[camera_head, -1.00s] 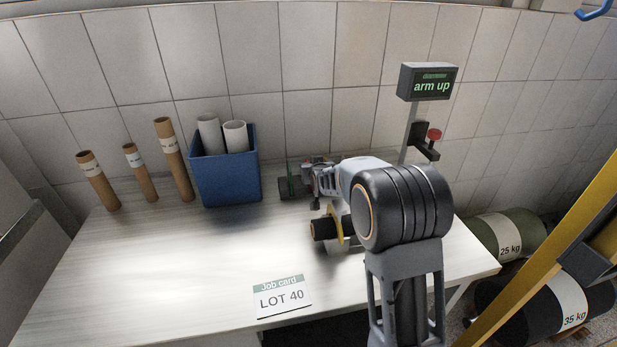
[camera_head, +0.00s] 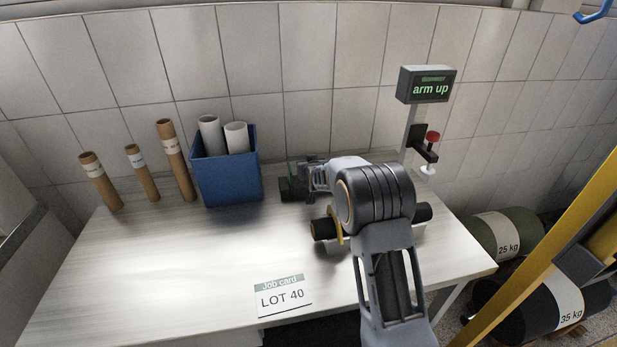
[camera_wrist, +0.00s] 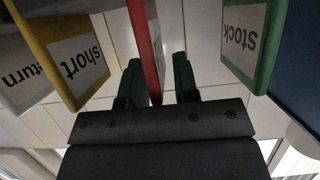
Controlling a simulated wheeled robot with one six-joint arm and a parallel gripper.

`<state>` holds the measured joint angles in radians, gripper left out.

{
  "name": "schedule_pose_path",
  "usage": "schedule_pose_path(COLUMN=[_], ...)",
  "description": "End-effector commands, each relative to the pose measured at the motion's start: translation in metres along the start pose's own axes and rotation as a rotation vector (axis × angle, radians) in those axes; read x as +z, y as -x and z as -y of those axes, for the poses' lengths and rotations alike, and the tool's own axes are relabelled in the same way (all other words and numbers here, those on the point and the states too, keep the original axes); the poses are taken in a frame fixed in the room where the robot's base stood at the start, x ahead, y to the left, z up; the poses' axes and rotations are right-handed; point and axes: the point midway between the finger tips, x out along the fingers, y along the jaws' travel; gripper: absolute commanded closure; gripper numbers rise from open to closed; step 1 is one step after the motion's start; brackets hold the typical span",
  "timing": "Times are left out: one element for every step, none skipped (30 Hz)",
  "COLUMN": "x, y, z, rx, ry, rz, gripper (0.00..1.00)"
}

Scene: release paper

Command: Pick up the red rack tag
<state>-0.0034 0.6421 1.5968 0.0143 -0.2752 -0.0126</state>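The red rack tag (camera_wrist: 148,40) shows edge-on in the wrist view, a narrow upright strip with a sliver of its pale face. My gripper (camera_wrist: 158,62) has its two dark fingers on either side of the tag, apart, with the tag closer to the left finger. A gap shows on the right side; contact on the left cannot be told. A green "stock" tag (camera_wrist: 243,40) is to the right. A yellow "short" tag (camera_wrist: 72,55) and a white "return" tag (camera_wrist: 22,70) are to the left. In the head view my gripper (camera_head: 292,188) is small, and the red tag cannot be made out.
A blue bin (camera_head: 226,180) with white rolls and several brown tubes (camera_head: 174,160) stand at the table's back left. A dark roll (camera_head: 324,229) lies beneath my arm. A post with an "arm up" display (camera_head: 427,88) stands at right. The table's left middle (camera_head: 170,255) is clear.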

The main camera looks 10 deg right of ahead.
Motion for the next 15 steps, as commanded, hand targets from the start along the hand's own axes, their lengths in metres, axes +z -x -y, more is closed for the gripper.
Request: schedule_pose_path(x=[0.0000,-0.0001,-0.0001,-0.0001,-0.0001,-0.0001,-0.0001,-0.0001,-0.0001,-0.0001,-0.0001,-0.0001,-0.0001,-0.0003,-0.0003], y=[0.0001,0.0001,0.0001,0.0001,0.0002,0.0002,0.0002,0.0002,0.0002,0.0002,0.0002,0.0002,0.0002,0.0002,0.0002], z=[0.0001,0.0001,0.0001,0.0002,0.0002,0.0002,0.0002,0.0002,0.0002,0.0002,0.0002,0.0002,0.0002,0.0002,0.0002], rx=[0.000,0.000,0.000,0.000,0.000,0.000,0.000,0.000,0.000,0.000,0.000,0.000,0.000,0.000,0.000], ry=[0.000,0.000,0.000,0.000,0.000,0.000,0.000,0.000,0.000,0.000,0.000,0.000,0.000,0.000,0.000], rz=[0.000,0.000,0.000,0.000,0.000,0.000,0.000,0.000,0.000,0.000,0.000,0.000,0.000,-0.001,-0.001], gripper=[0.77,0.80,0.84,0.87,0.89,0.93,0.96,0.99,1.00,1.00,1.00,1.00,1.00,1.00,1.00])
